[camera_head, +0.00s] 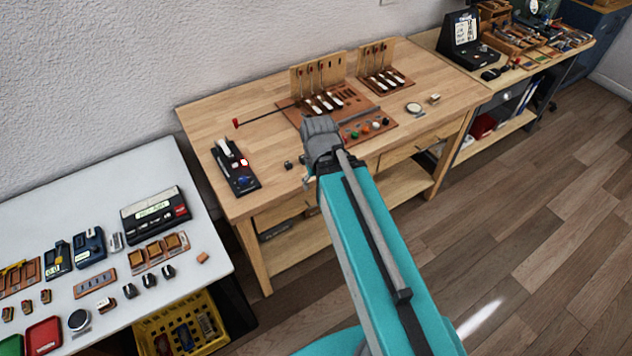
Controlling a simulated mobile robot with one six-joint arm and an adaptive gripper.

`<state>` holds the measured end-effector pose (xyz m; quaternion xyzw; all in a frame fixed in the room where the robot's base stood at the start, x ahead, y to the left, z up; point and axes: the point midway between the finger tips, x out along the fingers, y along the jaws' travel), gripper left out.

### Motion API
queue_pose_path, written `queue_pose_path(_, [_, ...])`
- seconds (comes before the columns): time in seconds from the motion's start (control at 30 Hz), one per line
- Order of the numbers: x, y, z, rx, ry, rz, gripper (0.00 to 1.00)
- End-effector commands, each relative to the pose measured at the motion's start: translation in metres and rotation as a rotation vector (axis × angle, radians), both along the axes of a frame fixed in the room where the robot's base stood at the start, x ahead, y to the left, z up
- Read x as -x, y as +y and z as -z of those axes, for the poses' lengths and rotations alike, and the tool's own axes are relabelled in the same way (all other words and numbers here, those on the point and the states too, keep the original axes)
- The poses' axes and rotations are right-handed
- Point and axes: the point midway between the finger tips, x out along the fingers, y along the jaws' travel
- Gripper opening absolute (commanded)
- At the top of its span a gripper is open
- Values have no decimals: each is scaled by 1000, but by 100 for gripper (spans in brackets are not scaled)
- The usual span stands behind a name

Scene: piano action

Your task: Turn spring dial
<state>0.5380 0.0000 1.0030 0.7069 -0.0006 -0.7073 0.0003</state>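My gripper (320,128) is a grey shape at the end of my teal arm. It is over the front middle of the wooden workbench, and its fingers cannot be made out clearly. No part is plainly marked as the spring dial. A black device (236,172) with a small blue knob (243,181) and a red-and-white part sits at the bench's left, apart from my gripper. A small round pale disc (414,107) lies on the bench's right. My gripper partly hides the brown board (376,112) with the piano-action parts.
The wooden workbench (270,190) has upright panels (318,73) at its back. A white table (205,232) at the left holds several devices and blocks. A yellow crate (183,325) stands below it. A second bench (515,70) with tools is at the far right. The right floor is clear.

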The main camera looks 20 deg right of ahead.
Motion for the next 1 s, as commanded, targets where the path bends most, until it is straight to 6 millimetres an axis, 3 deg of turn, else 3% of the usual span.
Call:
queue_pose_path(0.63, [-7,5,-1,-1,0,-9,77])
queue_pose_path(0.87, [-49,35,-9,-5,0,-64,77])
queue_pose_path(1.0, [-89,73,-16,-9,0,-123,77])
